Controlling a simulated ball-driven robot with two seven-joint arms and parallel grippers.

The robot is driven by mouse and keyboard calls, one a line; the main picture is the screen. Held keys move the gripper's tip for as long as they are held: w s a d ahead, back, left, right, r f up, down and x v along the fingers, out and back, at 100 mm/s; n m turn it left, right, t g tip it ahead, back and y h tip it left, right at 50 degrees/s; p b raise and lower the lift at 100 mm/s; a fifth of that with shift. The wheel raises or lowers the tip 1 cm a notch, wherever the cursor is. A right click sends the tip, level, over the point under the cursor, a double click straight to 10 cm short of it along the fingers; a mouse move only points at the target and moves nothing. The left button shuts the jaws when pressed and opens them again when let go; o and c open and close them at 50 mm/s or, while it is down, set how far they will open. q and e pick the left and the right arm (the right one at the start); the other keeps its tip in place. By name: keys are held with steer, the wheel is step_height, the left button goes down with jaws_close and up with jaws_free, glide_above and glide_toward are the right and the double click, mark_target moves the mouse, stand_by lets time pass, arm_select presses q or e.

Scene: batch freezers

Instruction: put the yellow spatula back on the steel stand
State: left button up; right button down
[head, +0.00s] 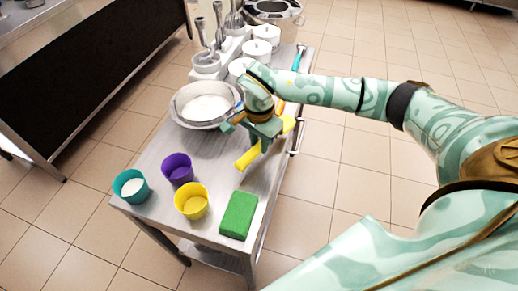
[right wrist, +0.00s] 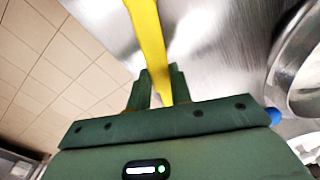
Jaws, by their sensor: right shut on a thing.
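My right gripper (head: 262,132) is shut on the yellow spatula (head: 247,158) above the right side of the steel table. One end of the spatula points toward the front of the table, and a wider yellow part (head: 288,124) shows on the far side of the gripper. In the right wrist view, the spatula (right wrist: 150,38) runs up from between the fingers (right wrist: 157,88). A turquoise utensil (head: 298,57) and an orange one (head: 281,105) show by the table's right edge, partly behind my arm. I cannot clearly make out the steel stand there. My left gripper is out of view.
A steel bowl (head: 204,112) of white stuff stands left of the gripper. Teal (head: 131,187), purple (head: 177,169) and yellow (head: 191,202) cups and a green block (head: 238,215) are at the front. White lidded tubs (head: 257,48) and upright whisks (head: 234,20) stand behind.

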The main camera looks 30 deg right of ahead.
mark_target(259, 144)
step_height(259, 144, down, 4)
steer(key=shift+w+d+r+b, duration=0.1)
steer(key=shift+b, duration=0.55)
steer(key=shift+r, duration=0.15)
steer(key=c, duration=1.3)
jaws_free()
steer(key=shift+o, duration=0.2)
step_height(259, 144, up, 12)
steer(key=p, duration=0.3)
steer(key=shift+p, duration=0.4)
